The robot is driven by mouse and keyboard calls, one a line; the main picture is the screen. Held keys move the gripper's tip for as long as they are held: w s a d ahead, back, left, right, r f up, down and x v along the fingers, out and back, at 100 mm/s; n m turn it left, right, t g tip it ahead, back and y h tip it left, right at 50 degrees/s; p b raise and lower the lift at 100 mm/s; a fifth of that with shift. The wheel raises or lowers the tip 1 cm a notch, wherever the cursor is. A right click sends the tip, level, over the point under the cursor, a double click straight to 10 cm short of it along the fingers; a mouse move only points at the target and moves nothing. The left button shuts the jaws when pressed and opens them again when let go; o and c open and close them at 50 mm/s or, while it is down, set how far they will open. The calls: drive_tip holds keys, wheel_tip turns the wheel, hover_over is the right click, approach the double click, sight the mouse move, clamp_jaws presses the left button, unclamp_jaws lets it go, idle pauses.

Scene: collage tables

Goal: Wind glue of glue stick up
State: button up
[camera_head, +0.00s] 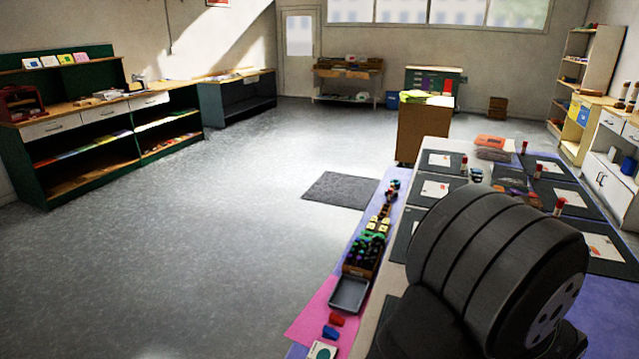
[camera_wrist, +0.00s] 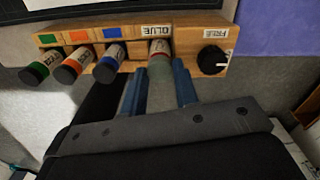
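A glue stick (camera_wrist: 159,48) with a pale body and red marking stands at the slot marked GLUE in a wooden rack (camera_wrist: 135,32) in the wrist view. My gripper (camera_wrist: 160,72) has its two blue fingers on either side of the stick, close to it. I cannot tell whether they touch it. The stick's lower end runs blurred between the fingers. In the head view my dark arm covers the near right, and the gripper is hidden. Several small red-capped sticks (camera_head: 559,206) stand on the table mats there.
Green, orange and blue dark-capped tubes (camera_wrist: 74,67) sit left of the glue stick in the rack. A black round piece (camera_wrist: 212,60) is at the right slot marked FREE. In the head view, a grey tray (camera_head: 349,294) and small items line the table's left edge.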

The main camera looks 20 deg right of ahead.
drive_tip(key=shift+o, duration=0.7)
drive_tip(key=shift+r, duration=3.05)
wheel_tip(320, 180, down, 6)
drive_tip(key=shift+r, duration=0.15)
drive_tip(key=shift+f+n, duration=0.3)
drive_tip(key=shift+r+n, duration=0.1)
drive_tip(key=shift+n, duration=1.5)
